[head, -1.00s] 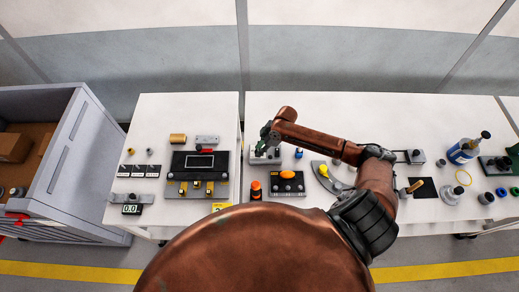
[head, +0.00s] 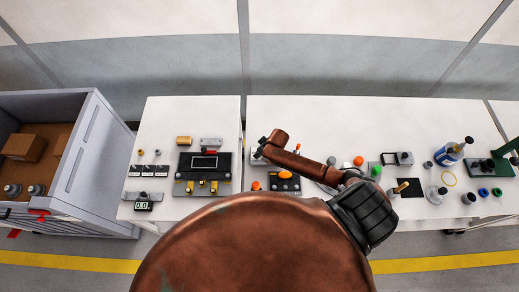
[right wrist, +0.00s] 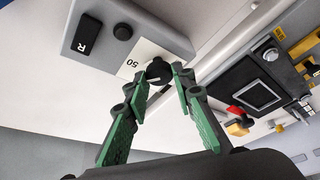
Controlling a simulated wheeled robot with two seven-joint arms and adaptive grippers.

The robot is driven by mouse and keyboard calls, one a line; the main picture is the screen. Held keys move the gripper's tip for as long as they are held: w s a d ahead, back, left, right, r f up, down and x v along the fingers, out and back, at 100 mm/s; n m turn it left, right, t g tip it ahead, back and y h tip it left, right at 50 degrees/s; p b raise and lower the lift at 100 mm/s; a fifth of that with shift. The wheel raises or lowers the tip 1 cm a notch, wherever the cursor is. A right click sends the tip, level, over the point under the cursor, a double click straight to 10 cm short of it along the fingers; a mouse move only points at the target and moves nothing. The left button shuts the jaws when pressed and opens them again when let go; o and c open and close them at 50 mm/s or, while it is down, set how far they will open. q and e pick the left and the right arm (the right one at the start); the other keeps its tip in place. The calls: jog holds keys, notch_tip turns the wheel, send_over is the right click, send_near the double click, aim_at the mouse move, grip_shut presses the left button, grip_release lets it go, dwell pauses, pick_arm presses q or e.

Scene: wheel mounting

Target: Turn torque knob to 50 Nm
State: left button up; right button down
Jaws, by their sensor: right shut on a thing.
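In the right wrist view a small black round knob (right wrist: 158,71) sits at the edge of a grey box (right wrist: 165,25). A white label (right wrist: 140,61) reading 50 lies beside it. My right gripper (right wrist: 162,77) has its green fingers closed around the knob, one on each side. In the head view my right gripper (head: 259,149) is small and partly hidden by its own arm, over the left part of the right table. The knob's exact pointer angle is not clear. My left gripper is not in view.
The box also bears a black R label (right wrist: 86,34) and another black button (right wrist: 123,32). A dark device with a screen (head: 205,165) stands on the left table. A box with an orange button (head: 284,175) is close to my arm. A gap separates the tables.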

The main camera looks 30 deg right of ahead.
jog(key=shift+a+r+m+h+p, duration=0.1)
jog(key=shift+m+h+p, duration=0.2)
jog(key=shift+m+p, duration=0.65)
jog(key=shift+w, duration=0.1)
jog(key=c, duration=1.6)
grip_release()
jog(key=v, duration=1.2)
jog(key=shift+s, duration=0.2)
